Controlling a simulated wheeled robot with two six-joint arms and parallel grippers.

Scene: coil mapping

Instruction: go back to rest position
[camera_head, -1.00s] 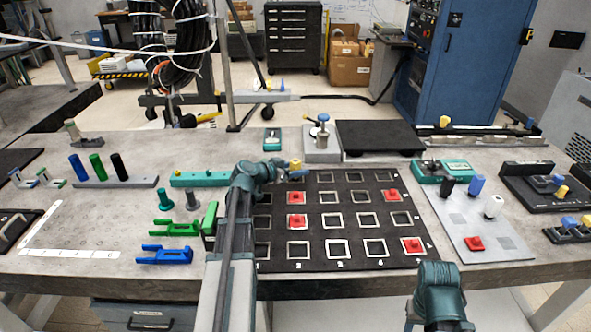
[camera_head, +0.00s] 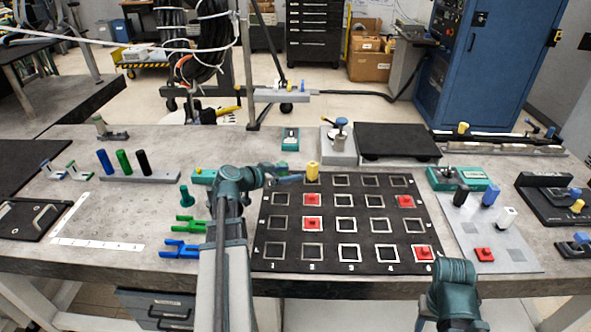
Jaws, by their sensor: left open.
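My left arm reaches up over the left edge of the black grid board (camera_head: 327,226). Its wrist bends right, and the open left gripper (camera_head: 290,179) hangs near the board's back left corner. A yellow block (camera_head: 313,172) stands just right of the fingertips; a small gap seems to show between them. Nothing shows between the fingers. Part of my right arm shows at the lower right, in front of the table edge; its gripper is out of the picture.
Red blocks sit on the board, one at front right (camera_head: 423,253). A grey plate (camera_head: 519,256) with several blocks lies to the right. Green (camera_head: 190,227) and blue (camera_head: 181,249) forked parts lie close left of my left arm. A coloured-peg rack (camera_head: 148,178) stands further left.

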